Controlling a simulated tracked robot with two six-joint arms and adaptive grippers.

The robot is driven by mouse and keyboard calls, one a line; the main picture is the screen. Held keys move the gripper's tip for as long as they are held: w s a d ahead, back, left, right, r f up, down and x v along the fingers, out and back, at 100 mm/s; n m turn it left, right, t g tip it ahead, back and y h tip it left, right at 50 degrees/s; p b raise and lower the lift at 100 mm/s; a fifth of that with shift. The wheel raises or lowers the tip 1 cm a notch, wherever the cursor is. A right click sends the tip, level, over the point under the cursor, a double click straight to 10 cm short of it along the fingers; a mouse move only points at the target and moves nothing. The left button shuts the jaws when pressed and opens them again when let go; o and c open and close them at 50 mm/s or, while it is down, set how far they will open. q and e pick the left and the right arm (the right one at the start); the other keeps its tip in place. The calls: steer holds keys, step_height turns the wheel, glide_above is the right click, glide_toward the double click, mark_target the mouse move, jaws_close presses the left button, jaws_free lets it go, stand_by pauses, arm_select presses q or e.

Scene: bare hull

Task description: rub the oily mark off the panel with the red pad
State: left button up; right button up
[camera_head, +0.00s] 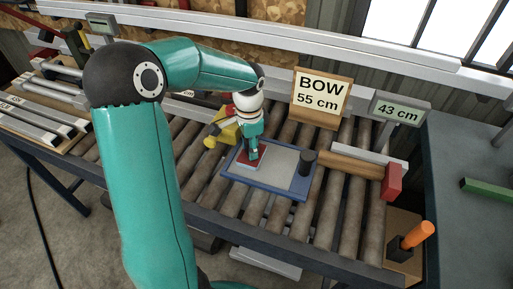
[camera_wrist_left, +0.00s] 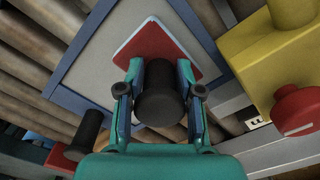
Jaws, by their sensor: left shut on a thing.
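The panel (camera_head: 284,174) is a grey plate in a blue frame, lying on the roller bench; it also shows in the left wrist view (camera_wrist_left: 98,45). The red pad (camera_head: 243,162), with a pale edge, rests on or just above the panel's left part; I cannot tell if it touches. In the left wrist view, the pad (camera_wrist_left: 155,42) has a dark round handle (camera_wrist_left: 160,106). My left gripper (camera_head: 253,150) points down over the pad, its fingers shut on this handle. I can make out no oily mark; the pad and gripper hide part of the panel. My right gripper is not in view.
A black cylinder (camera_head: 307,161) stands at the panel's right edge. A yellow object (camera_head: 224,132) sits close behind the gripper. The BOW sign (camera_head: 320,92) and a 43 cm display (camera_head: 398,109) stand behind. An orange-handled tool (camera_head: 418,235) is at the right. Bare rollers lie in front.

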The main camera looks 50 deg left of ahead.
mark_target(261, 156)
arm_select(q)
steer(key=shift+s+a, duration=0.1)
steer(key=shift+a, duration=0.1)
steer(key=shift+w+d+f, duration=0.1)
steer(key=shift+w+d, duration=0.3)
steer(key=shift+d, duration=0.45)
steer(key=shift+w+d+f, duration=0.1)
steer(key=shift+w+d, duration=0.3)
steer(key=shift+d, duration=0.4)
steer(key=shift+w+d+r, duration=0.1)
steer(key=shift+w+d, duration=0.35)
steer(key=shift+d, duration=0.3)
steer(key=shift+w+d+r, duration=0.1)
steer(key=shift+w+d, duration=0.3)
steer(key=shift+d, duration=0.35)
steer(key=shift+s+a+r, duration=0.1)
steer(key=shift+s+a, duration=0.35)
steer(key=shift+a, duration=0.35)
steer(key=shift+s+a, duration=0.4)
steer(key=shift+a, duration=0.4)
steer(key=shift+s+a, duration=0.4)
steer(key=shift+a, duration=0.4)
steer(key=shift+s+a, duration=0.4)
steer(key=shift+a, duration=0.35)
steer(key=shift+w+d+f, duration=0.15)
steer(key=shift+w+d, duration=0.3)
steer(key=shift+d, duration=0.4)
steer(key=shift+w+d+f, duration=0.1)
steer(key=shift+w+d, duration=0.3)
steer(key=shift+d, duration=0.45)
